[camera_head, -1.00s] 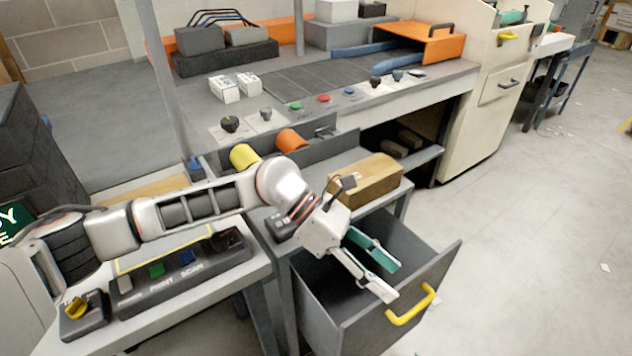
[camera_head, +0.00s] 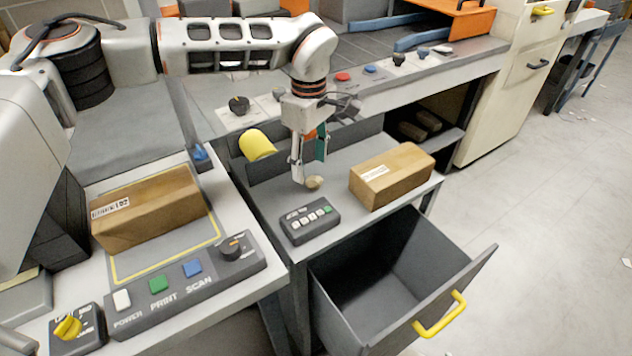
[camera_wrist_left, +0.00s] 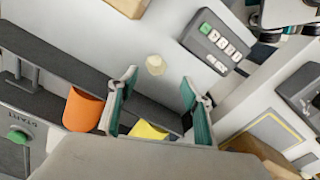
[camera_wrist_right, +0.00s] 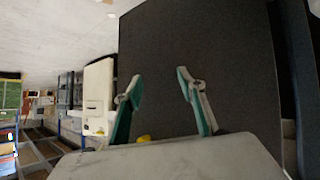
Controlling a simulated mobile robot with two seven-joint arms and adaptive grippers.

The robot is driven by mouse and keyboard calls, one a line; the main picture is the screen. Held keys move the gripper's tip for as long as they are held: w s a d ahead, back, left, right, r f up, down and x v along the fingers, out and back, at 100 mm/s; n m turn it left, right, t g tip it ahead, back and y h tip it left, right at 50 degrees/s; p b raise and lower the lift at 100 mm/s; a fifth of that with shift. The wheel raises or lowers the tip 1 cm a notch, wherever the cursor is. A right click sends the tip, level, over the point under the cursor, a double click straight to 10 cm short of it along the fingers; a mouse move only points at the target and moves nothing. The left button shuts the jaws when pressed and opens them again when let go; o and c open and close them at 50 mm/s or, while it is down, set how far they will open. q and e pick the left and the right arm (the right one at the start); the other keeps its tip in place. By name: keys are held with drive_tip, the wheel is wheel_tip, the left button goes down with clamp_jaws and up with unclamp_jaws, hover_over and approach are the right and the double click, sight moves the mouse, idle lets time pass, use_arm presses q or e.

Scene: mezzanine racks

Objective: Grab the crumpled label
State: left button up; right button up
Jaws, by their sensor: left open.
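The crumpled label (camera_head: 314,182) is a small beige wad on the grey table beside the drawer unit. It also shows in the left wrist view (camera_wrist_left: 155,65), lying just beyond the fingertips and between their lines. My left gripper (camera_head: 310,170) points down at the table, open and empty, with its fingertips close to the label. In the left wrist view its two green-padded fingers (camera_wrist_left: 157,85) stand well apart. My right gripper (camera_wrist_right: 152,80) shows only in the right wrist view, open and empty before a dark panel.
A keypad (camera_head: 310,220) lies in front of the label and a cardboard box (camera_head: 392,175) to its right. A yellow roll (camera_head: 257,144) is behind left. The open drawer (camera_head: 385,275) with a yellow handle stands below. Another box (camera_head: 148,207) sits on the left station.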

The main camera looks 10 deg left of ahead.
sight(313, 176)
use_arm(q)
drive_tip(key=f, duration=0.5)
drive_tip(key=shift+w+d+f+b, duration=0.2)
drive_tip(key=shift+w+b, duration=0.15)
drive_tip(key=shift+r, duration=0.1)
drive_tip(key=c, duration=0.8)
